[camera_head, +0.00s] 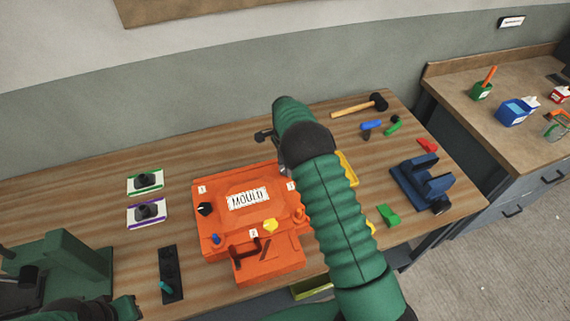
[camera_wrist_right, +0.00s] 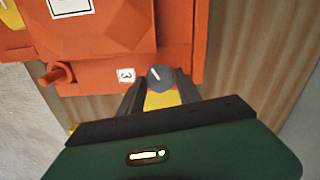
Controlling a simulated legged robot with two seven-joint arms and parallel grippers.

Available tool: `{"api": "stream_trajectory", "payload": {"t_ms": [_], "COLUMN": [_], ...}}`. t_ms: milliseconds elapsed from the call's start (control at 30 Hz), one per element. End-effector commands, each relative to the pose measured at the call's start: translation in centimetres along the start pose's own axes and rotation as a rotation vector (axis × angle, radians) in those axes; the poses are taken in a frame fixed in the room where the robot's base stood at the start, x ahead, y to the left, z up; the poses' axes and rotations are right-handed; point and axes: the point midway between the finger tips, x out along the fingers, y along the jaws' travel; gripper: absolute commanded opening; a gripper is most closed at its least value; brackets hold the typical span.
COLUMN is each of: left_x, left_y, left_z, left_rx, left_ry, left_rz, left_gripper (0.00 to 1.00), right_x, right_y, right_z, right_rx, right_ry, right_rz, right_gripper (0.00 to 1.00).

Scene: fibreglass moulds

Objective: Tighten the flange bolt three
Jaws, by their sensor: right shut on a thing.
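The orange mould (camera_head: 225,217) lies on the wooden bench, with a MOULD label and small number tags. My right arm crosses its right side and hides most of my right gripper in the head view. In the right wrist view, my right gripper (camera_wrist_right: 160,95) is shut on a round grey bolt head (camera_wrist_right: 160,77) with a white line, at the mould edge beside the tag 3 (camera_wrist_right: 125,75). Yellow shows between the fingers; I cannot tell what it belongs to. My left gripper (camera_head: 125,307) is partly visible at the lower left, its jaws unclear.
A hammer (camera_head: 358,106), a blue vice (camera_head: 420,180) and small coloured pieces lie right of the mould. Two pads with dark knobs (camera_head: 146,180) and a black strip (camera_head: 170,262) lie left. A green fixture (camera_head: 75,255) stands at the far left. The back left bench is clear.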

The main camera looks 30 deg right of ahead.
Motion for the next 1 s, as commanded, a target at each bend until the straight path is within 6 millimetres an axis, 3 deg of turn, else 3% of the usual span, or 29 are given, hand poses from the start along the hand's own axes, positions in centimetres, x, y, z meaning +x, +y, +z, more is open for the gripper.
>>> {"api": "stream_trajectory", "payload": {"t_ms": [400,1000], "left_x": [-0.28,-0.31], "left_y": [0.0,0.0], "left_z": [-0.06,-0.07], "left_rx": [0.0,0.0], "left_ry": [0.0,0.0], "left_rz": [0.0,0.0], "left_gripper": [0.22,0.22], "right_x": [-0.38,-0.37], "right_y": [-0.38,-0.38], "right_z": [-0.14,-0.16], "right_rx": [0.248,0.305], "right_ry": [0.003,0.003], "right_rz": [-0.013,-0.014], "right_gripper": [0.0,0.0]}}
